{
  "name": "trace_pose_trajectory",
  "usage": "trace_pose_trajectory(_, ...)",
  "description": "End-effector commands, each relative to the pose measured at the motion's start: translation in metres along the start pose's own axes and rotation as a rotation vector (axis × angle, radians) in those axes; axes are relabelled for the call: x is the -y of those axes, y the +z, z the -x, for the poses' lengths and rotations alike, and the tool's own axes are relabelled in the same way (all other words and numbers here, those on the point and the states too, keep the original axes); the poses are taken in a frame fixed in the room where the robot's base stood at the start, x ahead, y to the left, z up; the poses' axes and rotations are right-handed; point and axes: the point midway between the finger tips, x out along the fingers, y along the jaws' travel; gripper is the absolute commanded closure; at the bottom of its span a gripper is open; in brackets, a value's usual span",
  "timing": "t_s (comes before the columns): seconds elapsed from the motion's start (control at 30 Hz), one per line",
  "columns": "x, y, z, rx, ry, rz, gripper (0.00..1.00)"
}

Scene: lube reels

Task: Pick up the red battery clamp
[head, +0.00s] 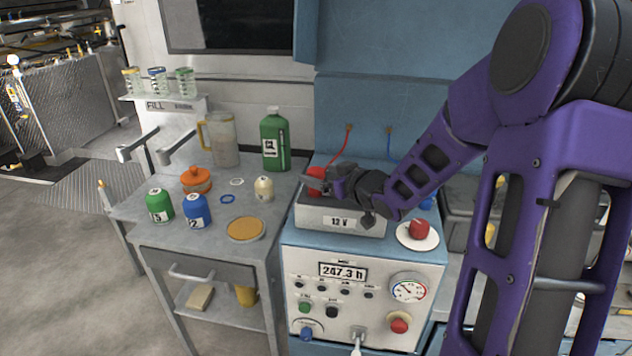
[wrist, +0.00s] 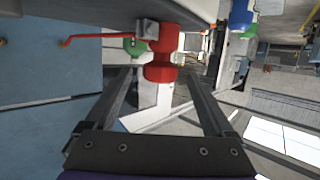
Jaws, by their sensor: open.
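The red battery clamp (head: 315,177) sits at the back left of the battery (head: 322,216) marked 12 V, with a red lead rising behind it. My gripper (head: 325,184) is beside the clamp, reaching in from the right over the battery top and partly covering it. In the wrist view the clamp (wrist: 160,66) shows as two red lobes with a grey metal part, ahead of and in line with the gap between the fingertips. My gripper (wrist: 157,80) is open there. Whether the fingers touch the clamp cannot be told.
A red knob on a white disc (head: 418,236) stands right of the battery. The blue back panel (head: 360,95) rises behind.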

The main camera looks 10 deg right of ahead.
Motion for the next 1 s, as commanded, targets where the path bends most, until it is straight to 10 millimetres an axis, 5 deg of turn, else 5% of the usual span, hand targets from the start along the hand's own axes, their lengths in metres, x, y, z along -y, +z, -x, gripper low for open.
trace_pose_trajectory(0.43, 0.001, 0.001, -0.05, -0.001, -0.001, 0.0, 0.12)
trace_pose_trajectory(0.73, 0.001, 0.0, -0.057, 0.0, 0.001, 0.001, 0.12)
trace_pose_trajectory(1.0, 0.001, 0.0, -0.056, 0.0, 0.001, 0.001, 0.57)
